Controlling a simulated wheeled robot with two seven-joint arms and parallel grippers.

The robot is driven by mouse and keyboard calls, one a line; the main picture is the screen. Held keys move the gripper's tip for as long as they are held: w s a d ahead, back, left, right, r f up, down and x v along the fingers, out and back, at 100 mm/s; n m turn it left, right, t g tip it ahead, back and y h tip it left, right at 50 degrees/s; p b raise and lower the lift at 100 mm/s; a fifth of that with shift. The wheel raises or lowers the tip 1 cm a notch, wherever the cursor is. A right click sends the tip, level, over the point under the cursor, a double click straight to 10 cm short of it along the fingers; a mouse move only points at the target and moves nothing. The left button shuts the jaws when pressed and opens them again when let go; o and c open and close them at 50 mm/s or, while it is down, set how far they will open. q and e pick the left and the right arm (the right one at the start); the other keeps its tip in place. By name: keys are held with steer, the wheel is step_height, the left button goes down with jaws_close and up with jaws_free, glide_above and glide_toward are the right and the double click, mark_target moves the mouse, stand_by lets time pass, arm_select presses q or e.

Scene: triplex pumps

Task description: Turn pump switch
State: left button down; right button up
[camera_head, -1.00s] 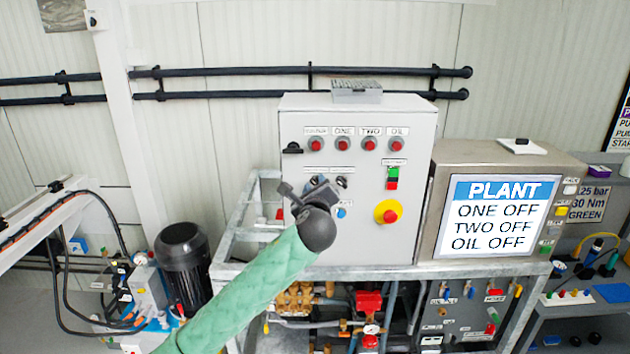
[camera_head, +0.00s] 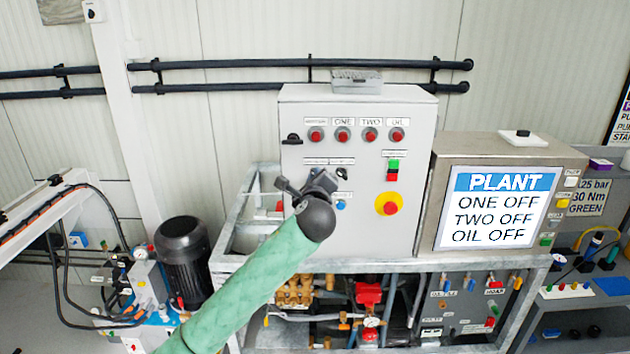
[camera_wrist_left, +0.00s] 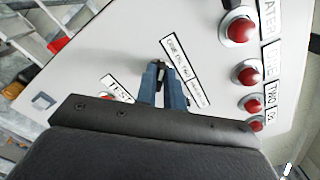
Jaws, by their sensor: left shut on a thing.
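The grey control panel (camera_head: 360,240) carries a row of red lamps labelled ONE, TWO and OIL. My left gripper (camera_head: 318,186) is at the panel's left middle, below the lamps, pointing at its face. In the left wrist view its two blue-grey fingers (camera_wrist_left: 166,88) are shut on a small dark switch knob (camera_wrist_left: 160,70), just below a white label strip (camera_wrist_left: 181,62). The fingers hide most of the knob, so its angle cannot be told. A second dark knob (camera_head: 343,175) shows just right of the gripper. The PLANT screen (camera_head: 497,208) reads ONE OFF, TWO OFF, OIL OFF.
A yellow-rimmed red emergency button (camera_head: 389,204), green and red push buttons (camera_head: 393,170) and a blue button (camera_head: 341,204) sit on the same panel. A metal frame with pump pipework stands below. A black motor (camera_head: 183,250) stands to the left.

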arm_select(q)
steer(key=c, duration=1.5)
jaws_free()
arm_select(e)
steer(key=shift+d, duration=0.1)
